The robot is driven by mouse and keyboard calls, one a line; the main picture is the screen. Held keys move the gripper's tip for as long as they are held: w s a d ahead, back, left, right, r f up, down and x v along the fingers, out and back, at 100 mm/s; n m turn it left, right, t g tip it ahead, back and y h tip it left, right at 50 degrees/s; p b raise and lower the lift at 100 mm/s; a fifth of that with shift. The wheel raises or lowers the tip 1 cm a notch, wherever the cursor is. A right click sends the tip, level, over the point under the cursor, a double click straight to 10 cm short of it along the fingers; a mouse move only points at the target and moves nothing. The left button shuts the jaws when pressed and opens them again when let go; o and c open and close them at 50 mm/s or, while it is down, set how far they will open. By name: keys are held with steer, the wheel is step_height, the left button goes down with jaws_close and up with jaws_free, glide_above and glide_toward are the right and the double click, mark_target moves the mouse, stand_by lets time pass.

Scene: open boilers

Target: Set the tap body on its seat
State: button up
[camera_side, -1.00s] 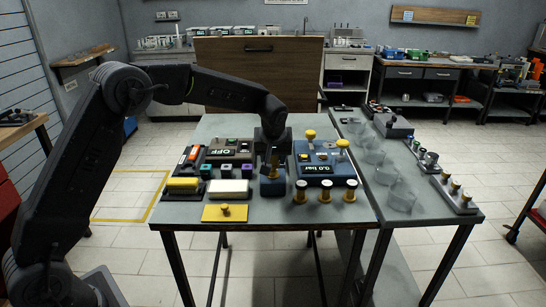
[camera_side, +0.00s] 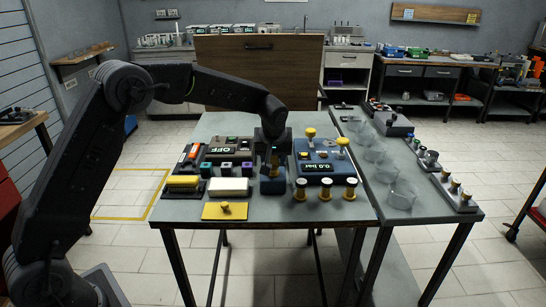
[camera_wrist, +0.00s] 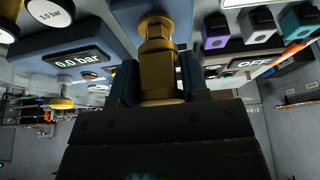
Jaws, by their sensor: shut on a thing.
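The tap body (camera_wrist: 157,62) is a brass, stepped and hex-sided piece, upright between the fingers of my gripper (camera_wrist: 158,88) in the wrist view. The gripper is shut on it. In the side view my gripper (camera_side: 271,160) is directly over a small blue block (camera_side: 271,186), which appears to carry the seat. The far end of the tap body is at the block's top in the wrist view. The seat itself is hidden, and I cannot tell whether the tap body touches it or is fully down.
A blue unit (camera_side: 321,164) reading 0.0 bar, with yellow knobs, stands close on the right. A panel (camera_side: 231,151) reading OFF is at the back left. A white block (camera_side: 229,187) and yellow plate (camera_side: 225,211) lie left; several brass-based pieces (camera_side: 325,189) stand at front right.

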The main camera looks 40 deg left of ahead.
steer(key=shift+w+r, duration=0.1)
steer(key=shift+r, duration=0.1)
steer(key=o, duration=1.1)
steer(key=shift+f, duration=0.1)
steer(key=shift+v, duration=2.5)
